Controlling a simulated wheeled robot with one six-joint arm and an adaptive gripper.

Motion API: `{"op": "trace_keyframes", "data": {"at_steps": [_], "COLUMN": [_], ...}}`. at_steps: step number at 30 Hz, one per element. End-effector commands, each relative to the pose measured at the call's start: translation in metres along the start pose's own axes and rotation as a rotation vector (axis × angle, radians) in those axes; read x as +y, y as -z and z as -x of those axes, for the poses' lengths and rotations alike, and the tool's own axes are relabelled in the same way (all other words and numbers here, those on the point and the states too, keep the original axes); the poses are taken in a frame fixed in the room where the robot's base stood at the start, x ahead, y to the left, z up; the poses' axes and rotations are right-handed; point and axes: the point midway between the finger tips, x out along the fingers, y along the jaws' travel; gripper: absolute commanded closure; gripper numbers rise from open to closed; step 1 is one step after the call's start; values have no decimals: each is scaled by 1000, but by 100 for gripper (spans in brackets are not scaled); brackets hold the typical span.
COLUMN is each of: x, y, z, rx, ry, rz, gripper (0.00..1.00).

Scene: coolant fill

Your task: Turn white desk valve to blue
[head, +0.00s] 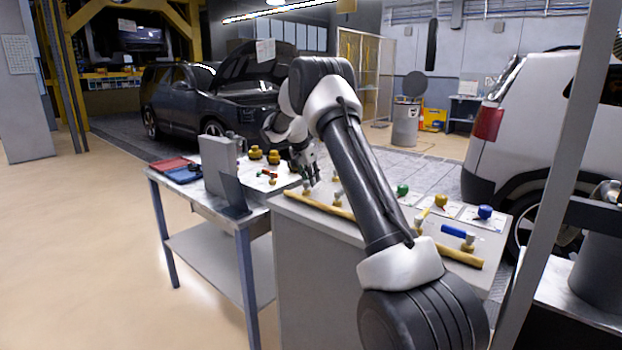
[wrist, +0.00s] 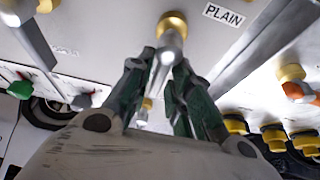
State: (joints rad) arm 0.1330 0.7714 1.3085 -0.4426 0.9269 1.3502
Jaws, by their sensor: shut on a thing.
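In the wrist view, a valve with a brass cap and a pale, whitish handle (wrist: 168,50) sits at top centre, close to a "PLAIN" label. My gripper (wrist: 165,62) has its dark green fingers on both sides of this handle and is shut on it. In the head view, my gripper (head: 309,173) is at the far left end of the desk (head: 310,235), low over the yellow pipe. There the gripped handle is too small and too covered to make out. A blue knob (head: 485,212) stands on a card at the desk's right end.
A valve with a blue lever (head: 457,230) sits on the pipe at the right. A green knob (head: 402,190) and a yellow knob (head: 441,201) stand behind it. A grey canister (head: 219,165) is on the left bench. My arm hides the desk's middle.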

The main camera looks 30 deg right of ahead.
Motion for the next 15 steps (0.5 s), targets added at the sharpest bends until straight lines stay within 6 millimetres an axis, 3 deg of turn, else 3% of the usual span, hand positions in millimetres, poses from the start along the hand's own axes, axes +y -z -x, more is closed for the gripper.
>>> {"op": "trace_keyframes", "data": {"at_steps": [1, 2, 3, 15], "x": [0, 0, 0, -1], "y": [-1, -1, -1, 0], "z": [0, 0, 0, 5], "rx": [-2, -2, -2, 0], "ry": [-1, -1, 0, 2], "rz": [1, 1, 1, 1], "gripper": [100, 76, 69, 67]}}
